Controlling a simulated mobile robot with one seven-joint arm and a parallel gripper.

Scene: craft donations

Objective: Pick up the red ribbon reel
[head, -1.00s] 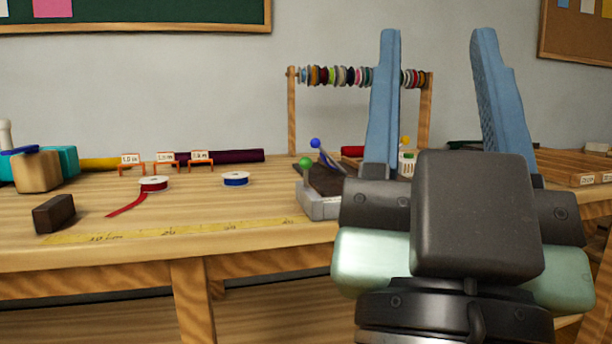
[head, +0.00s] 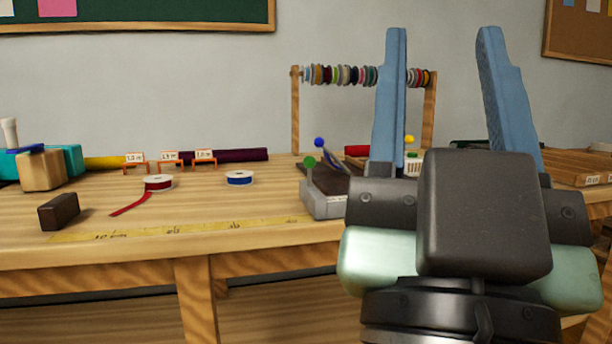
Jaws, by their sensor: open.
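The red ribbon reel (head: 158,183) lies flat on the wooden table, left of the middle in the head view. It has a white top, and a loose red tail (head: 131,204) trails from it toward the front edge. My gripper (head: 441,40) is upright at the right, with its two blue fingers wide apart and nothing between them. It is well to the right of the reel and nearer the camera. A blue ribbon reel (head: 239,178) lies to the right of the red one.
A measuring tape (head: 200,228) runs along the table's front. A dark block (head: 59,211) stands left. Small orange-framed labels (head: 168,161) and rolls (head: 230,155) lie behind the reels. A grey-based holder with coloured balls (head: 322,204) stands right of them, before a spool rack (head: 296,110).

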